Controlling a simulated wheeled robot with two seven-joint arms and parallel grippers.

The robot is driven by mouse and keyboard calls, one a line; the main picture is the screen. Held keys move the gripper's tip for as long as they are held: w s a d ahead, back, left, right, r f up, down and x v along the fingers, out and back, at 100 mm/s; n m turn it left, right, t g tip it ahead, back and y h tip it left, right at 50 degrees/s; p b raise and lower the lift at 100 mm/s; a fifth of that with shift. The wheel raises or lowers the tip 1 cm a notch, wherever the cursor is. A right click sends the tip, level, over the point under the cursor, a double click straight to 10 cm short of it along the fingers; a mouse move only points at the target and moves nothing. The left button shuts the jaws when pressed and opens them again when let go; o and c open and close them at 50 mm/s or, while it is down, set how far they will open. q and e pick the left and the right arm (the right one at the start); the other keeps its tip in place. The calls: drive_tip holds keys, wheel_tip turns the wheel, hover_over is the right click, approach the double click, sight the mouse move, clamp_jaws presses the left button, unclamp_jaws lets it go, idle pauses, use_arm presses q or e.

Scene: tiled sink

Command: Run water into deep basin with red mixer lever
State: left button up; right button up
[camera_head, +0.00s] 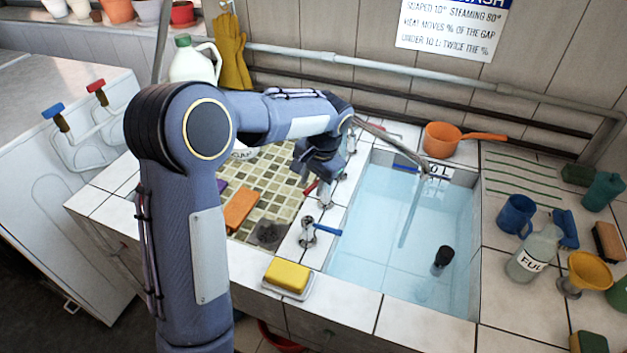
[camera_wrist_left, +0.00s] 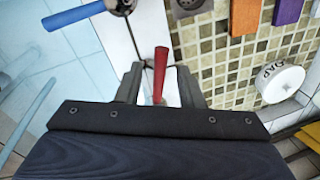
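The red mixer lever (camera_head: 310,188) stands on the tiled strip between the two basins, partly hidden by my left gripper (camera_head: 318,168). In the left wrist view the red lever (camera_wrist_left: 160,72) lies between the fingers of my left gripper (camera_wrist_left: 160,78), which are apart with gaps on both sides. The deep basin (camera_head: 355,215) is light blue inside. The metal spout (camera_head: 395,140) reaches over it, and a pale blue stream (camera_head: 411,212) runs down from its end. A dark upright plug (camera_head: 443,258) stands in the basin. My right gripper is not in view.
A blue lever (camera_head: 327,230) sits nearer the front. A yellow sponge (camera_head: 288,274) lies on the front rim. The mosaic basin (camera_head: 270,175) holds an orange block (camera_head: 241,209). An orange pan (camera_head: 445,139) is behind the deep basin; a bottle (camera_head: 535,253) and mug (camera_head: 516,215) stand right.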

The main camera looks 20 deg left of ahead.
use_arm(q)
clamp_jaws()
drive_tip(key=shift+a+m, duration=0.15)
drive_tip(key=shift+m, duration=0.15)
drive_tip(key=shift+w+a+m+t+h+p, duration=0.25)
drive_tip(key=shift+w+a+m+p, duration=0.35)
drive_tip(key=shift+m, duration=1)
drive_tip(key=shift+w+a+m+t+h+p, duration=0.2)
drive_tip(key=shift+w+a+m+p, duration=0.4)
drive_tip(key=shift+m, duration=1)
drive_tip(key=shift+w+a+m+t+h+p, duration=0.3)
drive_tip(key=shift+a+m+p, duration=0.35)
drive_tip(key=shift+m, duration=0.95)
drive_tip(key=shift+w+a, duration=0.1)
unclamp_jaws()
